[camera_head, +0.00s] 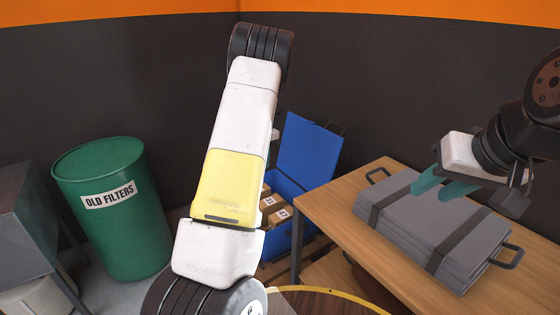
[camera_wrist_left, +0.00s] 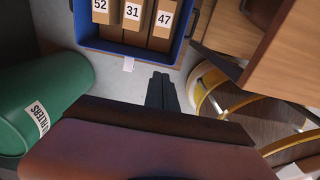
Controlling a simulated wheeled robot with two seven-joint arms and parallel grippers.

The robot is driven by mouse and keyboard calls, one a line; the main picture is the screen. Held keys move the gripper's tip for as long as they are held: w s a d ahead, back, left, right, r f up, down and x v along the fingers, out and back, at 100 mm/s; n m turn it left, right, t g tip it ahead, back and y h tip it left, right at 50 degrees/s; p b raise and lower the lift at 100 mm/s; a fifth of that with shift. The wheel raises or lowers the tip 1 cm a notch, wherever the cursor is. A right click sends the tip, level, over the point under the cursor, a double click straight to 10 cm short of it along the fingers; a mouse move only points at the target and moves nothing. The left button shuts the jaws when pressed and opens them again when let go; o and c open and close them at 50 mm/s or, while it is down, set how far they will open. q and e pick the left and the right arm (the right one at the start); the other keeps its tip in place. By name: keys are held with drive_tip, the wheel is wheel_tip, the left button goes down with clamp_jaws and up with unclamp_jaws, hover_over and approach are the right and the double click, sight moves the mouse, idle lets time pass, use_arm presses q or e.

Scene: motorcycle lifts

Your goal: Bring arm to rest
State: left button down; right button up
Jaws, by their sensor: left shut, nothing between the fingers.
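My left arm rises through the middle of the head view as white and yellow links; its gripper does not show there. In the left wrist view my left gripper (camera_wrist_left: 161,90) has its dark fingers together with nothing between them. It points toward the floor strip below the blue box (camera_wrist_left: 136,50). My right gripper (camera_head: 440,188) shows at the right of the head view. Its teal fingers are apart and empty, above or close to a grey folded case (camera_head: 405,212); whether they touch it I cannot tell.
A wooden table (camera_head: 345,205) bears the case. The open blue box (camera_head: 308,150), holding numbered cartons (camera_head: 278,214), stands behind my left arm. A green "OLD FILTERS" barrel (camera_head: 125,230) stands at left. A round yellow-rimmed thing (camera_head: 345,299) is low in front.

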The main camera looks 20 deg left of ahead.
use_arm(q)
drive_tip(key=s+d+r+m+t+h, duration=0.15)
drive_tip(key=s+d+r+m, duration=0.25)
drive_tip(key=s+r+m, duration=0.4)
drive_tip(key=s+d+r+m+t+h, duration=0.1)
drive_tip(key=s+d+r+m+t, duration=0.1)
drive_tip(key=s+d+r+m, duration=0.5)
drive_tip(key=s+d+r+m+t, duration=0.1)
drive_tip(key=s+r+m, duration=0.2)
drive_tip(key=s+m, duration=0.3)
drive_tip(key=s+d+r+m+t, duration=0.2)
drive_tip(key=s+m, duration=0.5)
drive_tip(key=s, duration=0.6)
drive_tip(key=shift+s+r+m, duration=0.3)
drive_tip(key=shift+s+r, duration=0.05)
drive_tip(key=shift+r, duration=0.35)
